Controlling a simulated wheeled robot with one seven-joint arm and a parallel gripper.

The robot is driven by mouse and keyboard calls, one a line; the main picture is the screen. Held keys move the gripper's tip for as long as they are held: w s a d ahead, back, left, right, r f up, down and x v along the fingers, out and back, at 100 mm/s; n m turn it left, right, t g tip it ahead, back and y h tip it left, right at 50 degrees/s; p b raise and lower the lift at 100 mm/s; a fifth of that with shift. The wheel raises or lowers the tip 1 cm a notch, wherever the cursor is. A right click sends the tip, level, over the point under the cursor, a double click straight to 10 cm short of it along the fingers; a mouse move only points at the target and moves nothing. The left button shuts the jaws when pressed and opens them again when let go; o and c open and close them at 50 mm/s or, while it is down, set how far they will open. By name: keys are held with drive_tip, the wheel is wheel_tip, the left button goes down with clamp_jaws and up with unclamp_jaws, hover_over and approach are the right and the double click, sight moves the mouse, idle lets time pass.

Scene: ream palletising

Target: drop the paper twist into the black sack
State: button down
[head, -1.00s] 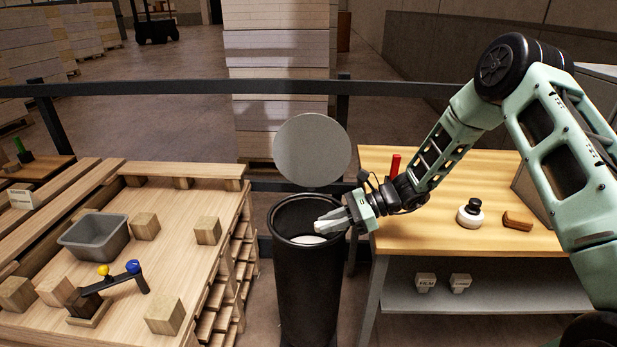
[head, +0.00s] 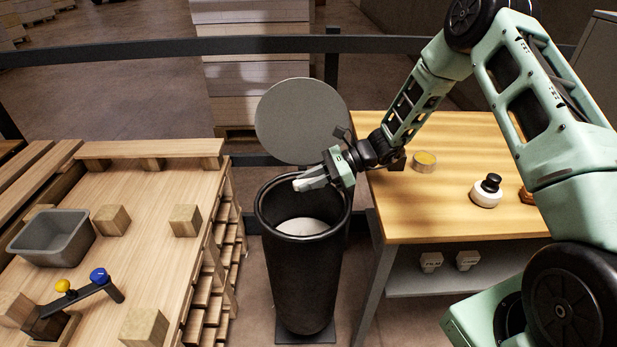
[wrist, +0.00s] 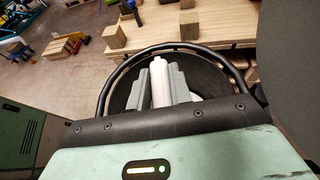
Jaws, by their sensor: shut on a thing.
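The black sack (head: 300,285) stands as a tall, round-mouthed black container between the pallet and the wooden table. A pale patch (head: 302,227) shows down inside it. My gripper (head: 308,181) is above the mouth, near its back rim in the head view. In the wrist view, my gripper (wrist: 163,88) is shut on the white paper twist (wrist: 160,80), which lies between the grey fingers. The sack's dark mouth and rim (wrist: 108,82) show behind and around the fingers there. In the head view the twist is hard to tell from the fingers.
A round grey lid (head: 302,120) stands up behind the sack. The pallet (head: 150,235) at left bears wooden blocks and a grey tub (head: 52,238). The table (head: 440,210) at right holds a tin (head: 424,162) and a black-topped white item (head: 487,191).

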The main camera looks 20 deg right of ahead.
drive_tip(key=shift+f+b, duration=0.75)
drive_tip(key=shift+f, duration=0.75)
drive_tip(key=c, duration=1.2)
unclamp_jaws()
drive_tip(key=shift+r, duration=0.1)
drive_tip(key=v, duration=0.7)
drive_tip(key=shift+d, duration=0.25)
drive_tip(key=shift+s+a+r, duration=0.1)
drive_tip(key=shift+r, duration=0.05)
